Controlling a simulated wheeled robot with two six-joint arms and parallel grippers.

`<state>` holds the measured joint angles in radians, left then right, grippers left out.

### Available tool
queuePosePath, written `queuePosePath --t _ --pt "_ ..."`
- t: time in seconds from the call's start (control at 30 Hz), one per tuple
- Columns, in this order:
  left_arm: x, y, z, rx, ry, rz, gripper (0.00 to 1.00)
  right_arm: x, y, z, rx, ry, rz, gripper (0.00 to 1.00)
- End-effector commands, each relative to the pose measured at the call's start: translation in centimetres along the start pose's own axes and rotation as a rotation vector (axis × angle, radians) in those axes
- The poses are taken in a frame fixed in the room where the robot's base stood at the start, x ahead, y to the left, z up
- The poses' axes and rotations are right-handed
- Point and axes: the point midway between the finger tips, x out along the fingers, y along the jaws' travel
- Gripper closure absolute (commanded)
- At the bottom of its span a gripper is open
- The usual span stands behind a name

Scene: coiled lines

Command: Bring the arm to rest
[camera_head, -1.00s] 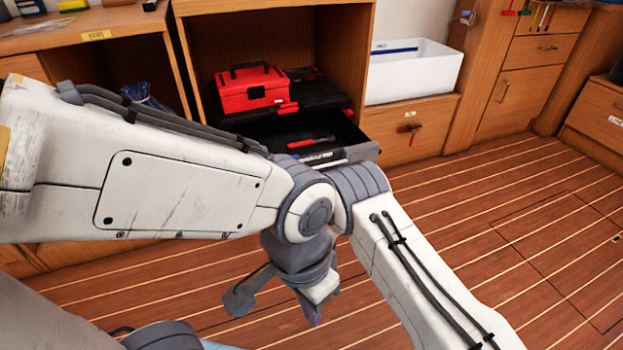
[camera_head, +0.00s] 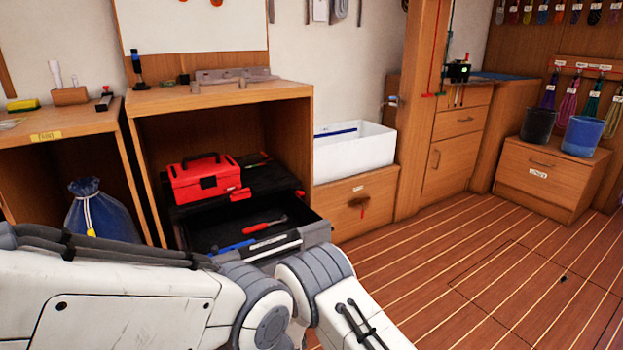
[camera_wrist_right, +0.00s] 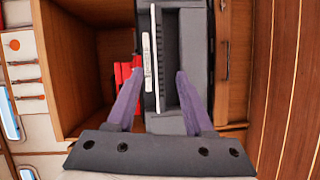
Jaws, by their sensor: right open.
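My right gripper (camera_wrist_right: 160,80) shows in the right wrist view with its two purple-grey fingers spread apart and nothing held between them. Beyond the fingers is the grey front of the open drawer (camera_wrist_right: 187,60); the distance to it is hard to judge. A white and grey bent arm of mine (camera_head: 130,305) crosses the lower left and middle of the head view. No gripper shows in the head view.
The black open drawer (camera_head: 287,240) juts from a wooden cabinet and holds red and blue tools. A red toolbox (camera_head: 203,180) stands behind it. A white bin (camera_head: 355,155), a blue sack (camera_head: 100,215) and blue bucket (camera_head: 582,136) stand around. Floor at right is clear.

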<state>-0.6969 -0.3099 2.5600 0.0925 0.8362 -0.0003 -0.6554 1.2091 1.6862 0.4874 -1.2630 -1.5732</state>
Motion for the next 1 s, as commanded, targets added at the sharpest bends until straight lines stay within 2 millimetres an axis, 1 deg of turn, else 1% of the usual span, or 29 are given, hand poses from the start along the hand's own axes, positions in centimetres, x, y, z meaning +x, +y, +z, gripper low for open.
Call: queuePosePath --t 0.03,0.07,0.13,0.17,0.23,0.27,0.3,0.37,0.4,0.47,0.5,0.6,0.7,0.8,1.0 --pt "0.0 0.0 0.0 0.0 0.0 0.0 1.0 0.5 1.7 1.5 0.077 -0.015 -0.047 0.47" --pt "0.0 0.0 0.0 0.0 0.0 0.0 1.0 0.5 2.4 2.4 0.131 -0.025 -0.086 0.47" --pt "0.0 0.0 0.0 0.0 0.0 0.0 1.0 0.1 3.9 4.9 0.275 -0.059 -0.192 0.47" --pt "0.0 0.0 0.0 0.0 0.0 0.0 1.0 -0.3 4.6 6.1 0.34 -0.079 -0.238 0.47" --pt "0.0 0.0 0.0 0.0 0.0 0.0 1.0 -2.0 5.9 8.8 0.488 -0.139 -0.346 0.47" --pt "0.0 0.0 0.0 0.0 0.0 0.0 1.0 -3.0 6.3 9.9 0.551 -0.171 -0.39 0.47" --pt "0.0 0.0 0.0 0.0 0.0 0.0 1.0 -4.5 7.0 11.5 0.633 -0.219 -0.445 0.47" --pt "0.0 0.0 0.0 0.0 0.0 0.0 1.0 -7.2 7.8 13.7 0.753 -0.301 -0.523 0.47" --pt "0.0 0.0 0.0 0.0 0.0 0.0 1.0 -9.3 8.3 15.1 0.829 -0.362 -0.57 0.47" --pt "0.0 0.0 0.0 0.0 0.0 0.0 1.0 -12.5 8.7 16.9 0.931 -0.457 -0.63 0.47" --pt "0.0 0.0 0.0 0.0 0.0 0.0 1.0 -14.5 8.9 17.8 0.987 -0.517 -0.663 0.47" --pt "0.0 0.0 0.0 0.0 0.0 0.0 1.0 -18.9 9.2 19.6 1.098 -0.649 -0.717 0.47" --pt "0.0 0.0 0.0 0.0 0.0 0.0 1.0 -22.5 9.3 20.8 1.176 -0.762 -0.75 0.47" --pt "0.0 0.0 0.0 0.0 0.0 0.0 1.0 -25.6 9.4 21.7 1.237 -0.86 -0.769 0.47" --pt "0.0 0.0 0.0 0.0 0.0 0.0 1.0 -31.1 9.4 23.0 1.333 -1.038 -0.785 0.47"
